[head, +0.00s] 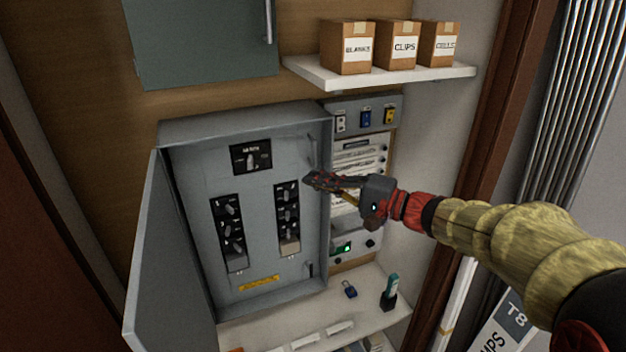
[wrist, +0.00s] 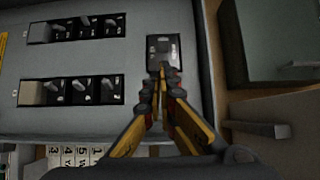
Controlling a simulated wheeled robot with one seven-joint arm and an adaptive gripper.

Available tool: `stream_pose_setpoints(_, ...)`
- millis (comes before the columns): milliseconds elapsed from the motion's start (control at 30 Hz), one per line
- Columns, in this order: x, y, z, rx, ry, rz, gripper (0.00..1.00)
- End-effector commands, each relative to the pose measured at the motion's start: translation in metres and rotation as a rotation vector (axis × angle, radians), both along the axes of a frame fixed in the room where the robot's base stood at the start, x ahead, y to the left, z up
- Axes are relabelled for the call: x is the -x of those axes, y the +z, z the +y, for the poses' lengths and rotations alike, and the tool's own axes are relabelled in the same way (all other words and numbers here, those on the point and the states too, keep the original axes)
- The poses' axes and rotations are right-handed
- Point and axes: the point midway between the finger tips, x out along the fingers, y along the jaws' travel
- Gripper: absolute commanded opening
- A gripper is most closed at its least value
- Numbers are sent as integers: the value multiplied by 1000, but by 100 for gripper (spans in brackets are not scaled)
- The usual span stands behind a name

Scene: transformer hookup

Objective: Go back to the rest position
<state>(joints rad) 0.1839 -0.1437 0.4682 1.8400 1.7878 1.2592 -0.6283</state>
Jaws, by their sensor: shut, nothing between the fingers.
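My gripper (head: 312,181) reaches in from the right in the head view, in front of the open grey breaker panel (head: 190,148). Its fingers are together and empty, and the fingertips stand near the top of the right breaker column (head: 287,218). In the wrist view my gripper (wrist: 160,80) shows with closed fingers just below the main switch (wrist: 163,48). The main switch also shows in the head view (head: 251,158), at the top of the panel. The left breaker column (head: 228,232) is unobstructed. I cannot tell whether the fingertips touch anything.
The panel door (head: 165,260) hangs open at the left. A shelf (head: 400,78) with several boxes is above right. A lower ledge (head: 370,318) holds a blue padlock (head: 349,289) and a teal device (head: 391,288). A wall cabinet (head: 200,45) is above.

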Motion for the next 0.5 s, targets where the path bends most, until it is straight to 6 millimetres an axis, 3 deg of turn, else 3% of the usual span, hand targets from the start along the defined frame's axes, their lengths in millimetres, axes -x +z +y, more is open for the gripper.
stream_pose_setpoints(267, -2, -3, -1, -16, -6, 42, 0)
stream_pose_setpoints(367, 7, -32, 2, 36, 15, 136, 0)
stream_pose_setpoints(500, 45, -93, 5, 193, 72, 292, 0)
